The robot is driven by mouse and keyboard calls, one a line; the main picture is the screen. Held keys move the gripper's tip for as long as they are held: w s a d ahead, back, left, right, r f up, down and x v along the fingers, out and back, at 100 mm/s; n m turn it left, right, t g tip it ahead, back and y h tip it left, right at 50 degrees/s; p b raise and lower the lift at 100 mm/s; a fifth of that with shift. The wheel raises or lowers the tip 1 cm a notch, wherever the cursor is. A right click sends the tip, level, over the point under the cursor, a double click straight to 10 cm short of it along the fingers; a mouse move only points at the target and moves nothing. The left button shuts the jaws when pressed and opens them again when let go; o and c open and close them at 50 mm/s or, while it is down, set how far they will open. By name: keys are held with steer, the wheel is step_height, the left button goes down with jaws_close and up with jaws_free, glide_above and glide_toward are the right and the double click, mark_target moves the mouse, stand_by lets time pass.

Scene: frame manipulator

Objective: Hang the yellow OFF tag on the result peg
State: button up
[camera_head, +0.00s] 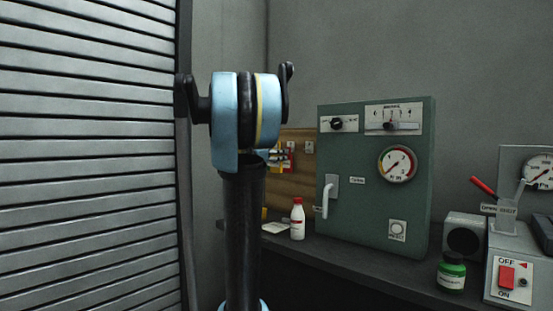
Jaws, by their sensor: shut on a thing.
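My gripper (276,157) shows small and partly hidden behind my own blue and black arm, in front of the wooden board (298,136). It is shut on a small yellow piece, which looks like the yellow OFF tag (272,151); its lettering is too small to read. A red-and-white tag or label (289,157) is on the board just right of the gripper. A small pale label (309,147) is farther right on the board. The result peg cannot be made out, and the left part of the board is hidden by my arm.
A white bottle with a red cap (298,219) stands on the dark bench (330,252) below the board. A green panel (375,230) with gauge and handle rises to the right. A green jar (451,272) and switch box (507,285) stand farther right. A slatted shutter (85,150) fills the left.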

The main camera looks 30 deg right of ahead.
steer(key=v, duration=0.3)
steer(key=shift+a, duration=0.15)
stand_by(0.4)
steer(key=shift+s, duration=0.15)
stand_by(0.5)
